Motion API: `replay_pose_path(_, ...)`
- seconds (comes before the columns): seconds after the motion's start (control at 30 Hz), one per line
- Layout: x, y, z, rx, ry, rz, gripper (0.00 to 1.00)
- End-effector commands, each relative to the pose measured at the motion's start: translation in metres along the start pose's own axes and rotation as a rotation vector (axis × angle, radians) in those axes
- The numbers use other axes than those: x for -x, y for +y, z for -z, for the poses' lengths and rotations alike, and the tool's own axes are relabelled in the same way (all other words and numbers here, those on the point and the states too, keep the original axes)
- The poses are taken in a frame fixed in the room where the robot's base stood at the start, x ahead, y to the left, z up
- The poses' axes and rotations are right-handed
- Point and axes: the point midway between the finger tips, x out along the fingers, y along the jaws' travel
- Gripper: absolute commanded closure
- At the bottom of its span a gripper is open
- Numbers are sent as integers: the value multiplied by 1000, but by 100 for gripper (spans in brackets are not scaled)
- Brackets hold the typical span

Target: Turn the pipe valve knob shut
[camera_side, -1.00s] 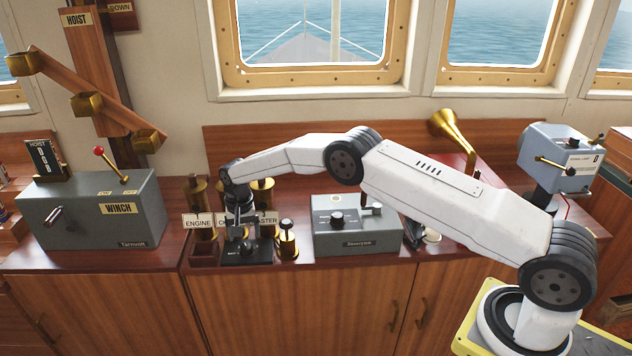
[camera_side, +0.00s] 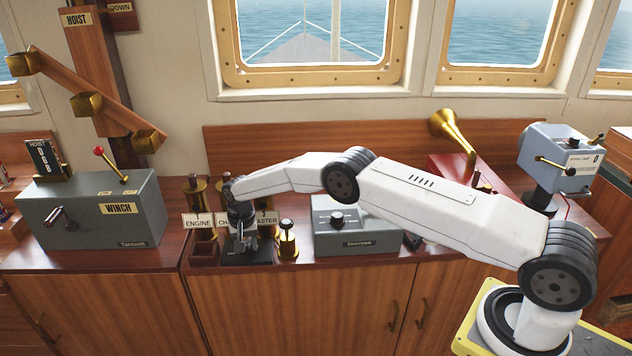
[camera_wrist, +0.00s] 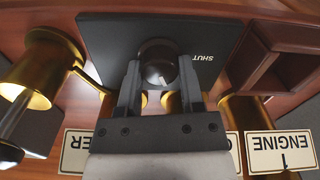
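The valve knob (camera_wrist: 158,68) is a dark round knob with a lighter centre on a black plate (camera_wrist: 215,36). The word SHUT is printed on the plate, upside down in the wrist view. The plate also shows in the side view (camera_side: 258,259), where my gripper hides the knob. My gripper (camera_wrist: 160,76) points down over the plate, with its two black fingers spread apart, one on each side of the knob. I cannot tell whether the fingers touch it. In the side view my gripper (camera_side: 243,244) is low, close above the plate.
Brass posts with an ENGINE label (camera_wrist: 282,151) and other labels stand close behind the plate. A brass plunger (camera_side: 287,240) stands just right of it. A grey box with a black dial (camera_side: 358,242) is further right; the grey winch box (camera_side: 90,225) is left.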

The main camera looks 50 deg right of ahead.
Motion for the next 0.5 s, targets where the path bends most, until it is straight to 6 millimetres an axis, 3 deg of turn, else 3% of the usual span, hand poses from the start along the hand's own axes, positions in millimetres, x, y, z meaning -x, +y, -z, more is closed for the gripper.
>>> replay_pose_path(0.03,0,0,0,0,0,0,83)
replay_pose_path(0.1,0,0,0,0,0,0,100)
replay_pose_path(0.5,0,0,0,46,0,-1,100)
